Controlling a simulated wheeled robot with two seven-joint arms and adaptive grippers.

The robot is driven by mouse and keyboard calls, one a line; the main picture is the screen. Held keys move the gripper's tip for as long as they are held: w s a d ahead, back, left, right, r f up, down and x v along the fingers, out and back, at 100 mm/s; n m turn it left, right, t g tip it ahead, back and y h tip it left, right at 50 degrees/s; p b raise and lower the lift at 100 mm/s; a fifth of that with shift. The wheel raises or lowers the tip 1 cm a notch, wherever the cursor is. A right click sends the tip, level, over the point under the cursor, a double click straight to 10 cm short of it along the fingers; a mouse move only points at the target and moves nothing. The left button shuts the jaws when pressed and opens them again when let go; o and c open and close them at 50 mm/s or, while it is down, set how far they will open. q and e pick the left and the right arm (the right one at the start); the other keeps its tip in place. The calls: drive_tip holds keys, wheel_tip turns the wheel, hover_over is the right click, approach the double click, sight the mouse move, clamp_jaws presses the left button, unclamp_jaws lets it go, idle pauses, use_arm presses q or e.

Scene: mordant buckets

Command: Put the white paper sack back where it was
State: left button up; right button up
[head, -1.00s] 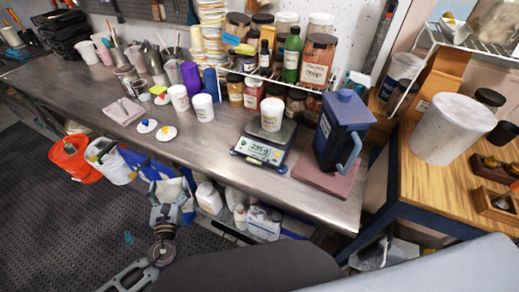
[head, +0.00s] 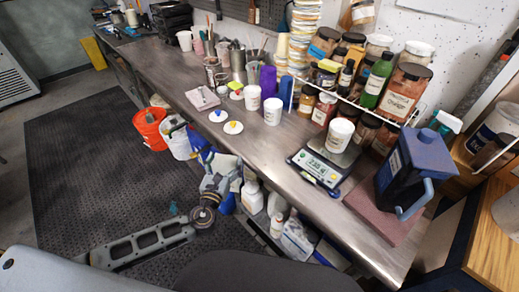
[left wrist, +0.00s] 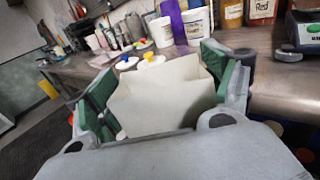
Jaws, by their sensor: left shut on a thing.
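The white paper sack (left wrist: 160,103) is held between the green pads of my left gripper (left wrist: 166,88) in the left wrist view. Its open top faces the bench. In the head view my left gripper (head: 213,183) is low in front of the bench's front edge, and the pale sack (head: 224,164) shows only partly there. The place where the sack stood before cannot be told from these frames. My right gripper is not in view.
The steel bench (head: 165,72) carries white tubs, a digital scale (head: 322,168) and a dark blue jug (head: 402,172). An orange bucket (head: 150,128) and a white bucket (head: 178,142) stand on the black floor mat (head: 85,150). Bottles crowd under the bench.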

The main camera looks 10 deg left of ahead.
use_arm(q)
drive_tip(key=w+r+h+p, duration=0.1)
drive_tip(key=w+r+p, duration=0.2)
drive_tip(key=w+r, duration=0.75)
drive_tip(key=w+r+p, duration=0.4)
drive_tip(key=r, duration=1.3)
drive_tip(key=d+f+m+g+h, duration=0.3)
drive_tip(key=d+f+m+h, duration=0.4)
drive_tip(key=d+f+h, duration=0.1)
wheel_tip(320, 180, down, 2)
drive_tip(key=shift+w+d+f+h, duration=0.1)
drive_tip(key=shift+w+d+h, duration=0.2)
drive_tip(key=shift+h, duration=0.5)
